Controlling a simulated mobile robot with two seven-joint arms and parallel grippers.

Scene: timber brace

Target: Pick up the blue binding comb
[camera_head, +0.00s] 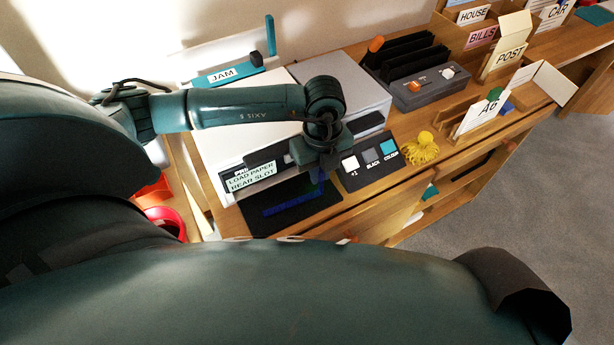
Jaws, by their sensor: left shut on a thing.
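The blue binding comb (289,206) is a long dark-blue strip over the black mat (258,226) at the front of the desk. My left gripper (318,176) reaches down from above onto the comb's right end and is shut on it. The wrist hides most of the fingers and part of the grip. I cannot tell whether the comb touches the mat or is just above it. My right gripper is not in view.
A printer with a "LOAD PAPER REAR SLOT" label (251,179) stands behind the mat. A button panel (369,161) and yellow yarn-like bundle (420,149) lie to the right. Letter racks with an "A6" card (487,110) stand farther right. A red bin (166,220) is at the left.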

